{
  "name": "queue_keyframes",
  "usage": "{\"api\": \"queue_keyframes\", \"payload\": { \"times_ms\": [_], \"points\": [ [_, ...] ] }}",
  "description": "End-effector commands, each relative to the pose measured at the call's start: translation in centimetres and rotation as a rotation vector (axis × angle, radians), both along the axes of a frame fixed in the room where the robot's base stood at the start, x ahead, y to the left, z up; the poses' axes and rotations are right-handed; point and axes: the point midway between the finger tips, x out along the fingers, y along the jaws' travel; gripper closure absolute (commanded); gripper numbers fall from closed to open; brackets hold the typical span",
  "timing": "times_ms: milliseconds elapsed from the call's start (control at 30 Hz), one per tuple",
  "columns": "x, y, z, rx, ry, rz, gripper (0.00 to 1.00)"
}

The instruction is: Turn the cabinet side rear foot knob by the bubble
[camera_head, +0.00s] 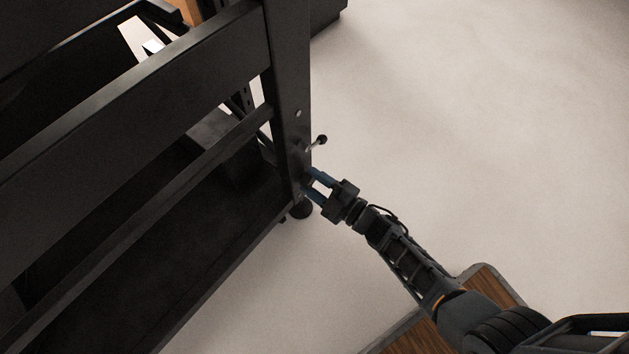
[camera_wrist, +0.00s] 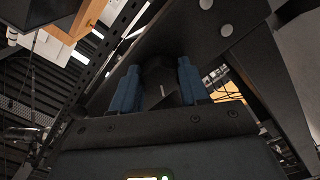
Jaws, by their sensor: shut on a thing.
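My gripper (camera_head: 313,185) is at the lower part of a dark upright post (camera_head: 290,90) of the black frame in the head view. In the wrist view its blue fingers (camera_wrist: 159,88) stand on either side of a dark knob (camera_wrist: 161,80) with a short pale mark on its face. The fingers are shut on this knob. A black round foot (camera_head: 301,209) stands on the floor just below the gripper. A small lever with a dark ball end (camera_head: 321,139) sticks out of the post above the gripper. A bubble level cannot be made out in either view.
Dark rails (camera_head: 140,85) of the frame and a low dark shelf (camera_head: 190,250) fill the left. Pale floor (camera_head: 480,130) is open to the right. A wood-topped board with a grey edge (camera_head: 500,285) lies under my arm at bottom right.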

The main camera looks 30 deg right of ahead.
Motion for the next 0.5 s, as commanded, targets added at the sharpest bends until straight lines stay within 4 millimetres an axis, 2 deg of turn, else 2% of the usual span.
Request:
{"api": "queue_keyframes", "payload": {
  "times_ms": [200, 500],
  "points": [
    [-0.10, -0.03, -0.19, 0.171, 0.059, -0.002, 0.86],
    [-0.11, -0.02, -0.24, 0.333, 0.112, -0.005, 0.86]
  ]
}}
